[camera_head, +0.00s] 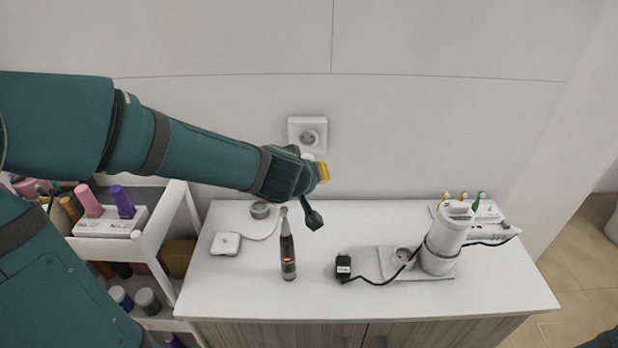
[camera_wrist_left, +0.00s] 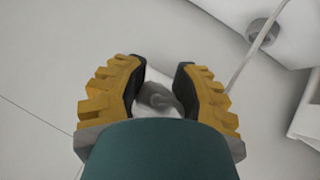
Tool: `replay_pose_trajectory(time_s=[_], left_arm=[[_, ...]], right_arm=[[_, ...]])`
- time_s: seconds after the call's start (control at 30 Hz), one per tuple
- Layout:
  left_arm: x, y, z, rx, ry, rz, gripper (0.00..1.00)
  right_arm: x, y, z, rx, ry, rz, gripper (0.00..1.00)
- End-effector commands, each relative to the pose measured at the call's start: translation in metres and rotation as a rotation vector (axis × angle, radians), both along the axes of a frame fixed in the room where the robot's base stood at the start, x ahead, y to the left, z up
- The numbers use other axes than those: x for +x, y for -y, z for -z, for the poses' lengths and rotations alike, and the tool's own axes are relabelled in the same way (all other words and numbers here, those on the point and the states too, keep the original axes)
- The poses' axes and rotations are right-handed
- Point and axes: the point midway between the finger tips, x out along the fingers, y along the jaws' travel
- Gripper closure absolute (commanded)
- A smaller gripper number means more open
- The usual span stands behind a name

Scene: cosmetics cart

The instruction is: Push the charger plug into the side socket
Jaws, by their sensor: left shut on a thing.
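The wall socket (camera_head: 308,137) is a white square plate with a round grey recess, above the cabinet top. My left gripper (camera_head: 314,172) is just below it, close to the wall. In the left wrist view, the yellow, black-padded fingers (camera_wrist_left: 160,95) are closed around a small greyish-white piece (camera_wrist_left: 157,97), apparently the charger plug. Its shape is mostly hidden, and I cannot tell whether it touches the socket. A white cord runs from a square white pad (camera_head: 225,243) across the top towards the gripper.
A black-and-grey trimmer (camera_head: 287,255) stands below my gripper. A black plug (camera_head: 343,267), a socket plate (camera_head: 390,270), a white cylinder device (camera_head: 447,237) and a power strip (camera_head: 493,235) occupy the right. A cosmetics cart (camera_head: 150,240) stands left.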

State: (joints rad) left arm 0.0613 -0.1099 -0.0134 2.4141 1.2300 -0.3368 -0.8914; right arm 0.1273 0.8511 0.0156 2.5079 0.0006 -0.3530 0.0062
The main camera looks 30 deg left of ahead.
Motion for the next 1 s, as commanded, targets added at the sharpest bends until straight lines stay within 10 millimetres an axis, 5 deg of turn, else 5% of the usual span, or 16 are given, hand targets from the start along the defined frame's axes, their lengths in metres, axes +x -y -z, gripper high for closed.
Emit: replay_pose_trajectory(time_s=[0.27,1.0], left_arm=[[-0.001,0.001,0.001,-0.005,0.009,0.001,1.0],[0.046,-0.028,0.0,-0.005,0.009,-0.002,1.0]], right_arm=[[0.0,0.0,0.001,0.0,0.0,0.0,1.0],[0.003,0.0,-0.009,-0.002,0.007,0.005,1.0]])
